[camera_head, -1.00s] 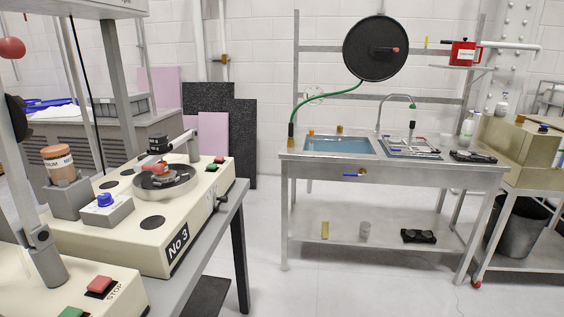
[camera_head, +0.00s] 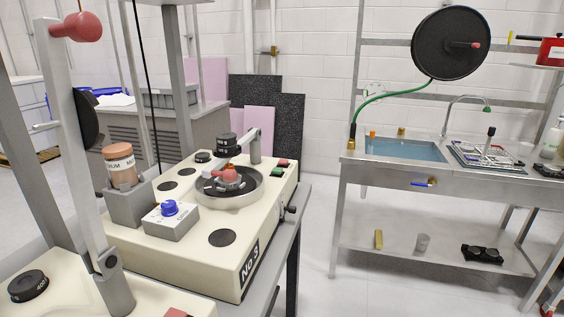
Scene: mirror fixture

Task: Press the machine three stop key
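The machine marked No 3 (camera_head: 222,255) is a cream bench unit in the left middle of the head view. At its far right corner are two small keys, a red key (camera_head: 283,162) and a green key (camera_head: 277,171) in front of it. Any lettering by them is too small to read. Its round platform (camera_head: 240,197) carries a pinkish piece under a dark weight, with a grey arm over it. A grey box with a blue knob (camera_head: 169,208) sits on its top. My gripper is not in view.
A nearer cream machine (camera_head: 60,295) fills the lower left, with an upright grey lever ending in a red knob (camera_head: 78,27). A red key (camera_head: 178,313) shows at the bottom edge. A steel sink bench (camera_head: 440,175) stands right. Open floor (camera_head: 345,290) lies between.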

